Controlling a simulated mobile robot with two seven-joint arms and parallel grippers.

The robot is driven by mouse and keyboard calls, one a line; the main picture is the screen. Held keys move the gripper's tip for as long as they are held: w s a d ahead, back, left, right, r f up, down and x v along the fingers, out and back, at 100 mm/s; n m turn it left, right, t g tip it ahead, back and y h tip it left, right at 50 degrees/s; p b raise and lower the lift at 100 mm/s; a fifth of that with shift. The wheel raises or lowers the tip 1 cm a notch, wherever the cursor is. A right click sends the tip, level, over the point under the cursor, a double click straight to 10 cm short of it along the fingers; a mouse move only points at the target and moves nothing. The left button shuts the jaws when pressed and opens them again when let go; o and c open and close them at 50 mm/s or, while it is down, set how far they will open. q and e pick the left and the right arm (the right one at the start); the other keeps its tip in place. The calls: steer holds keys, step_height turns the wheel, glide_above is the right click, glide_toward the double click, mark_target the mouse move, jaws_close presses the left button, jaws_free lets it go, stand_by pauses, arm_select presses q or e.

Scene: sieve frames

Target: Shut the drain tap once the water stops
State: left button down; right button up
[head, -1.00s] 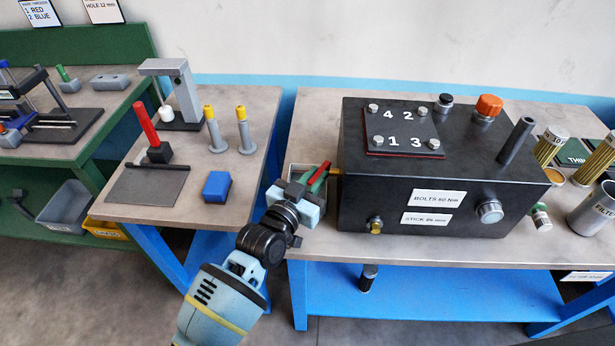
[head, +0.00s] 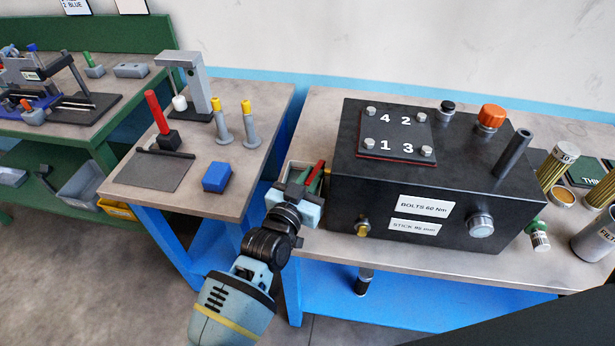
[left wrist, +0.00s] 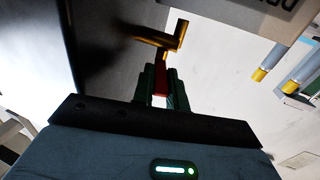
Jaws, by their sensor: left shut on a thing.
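The black tank (head: 455,195) stands on the right-hand bench. The brass drain tap (left wrist: 180,38) comes out of the tank's left side and shows best in the left wrist view, with a bent spout. Its red lever (head: 315,173) also shows between my green fingers in the left wrist view (left wrist: 160,80). My left gripper (head: 305,186) is at the tank's left side, shut on the red lever. In the head view the gripper hides most of the tap. I see no water stream in either view. My right gripper is not in view.
A light-rimmed container (head: 291,166) is partly hidden behind my left gripper. A brass plug (head: 363,228) and a silver cap (head: 481,224) stick out of the tank's front. The left bench (head: 235,205) holds a blue block (head: 217,177) and two yellow-topped posts.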

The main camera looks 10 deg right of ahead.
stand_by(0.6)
arm_select(q)
steer(key=c, duration=1.4)
jaws_free()
steer(key=shift+v, duration=3.95)
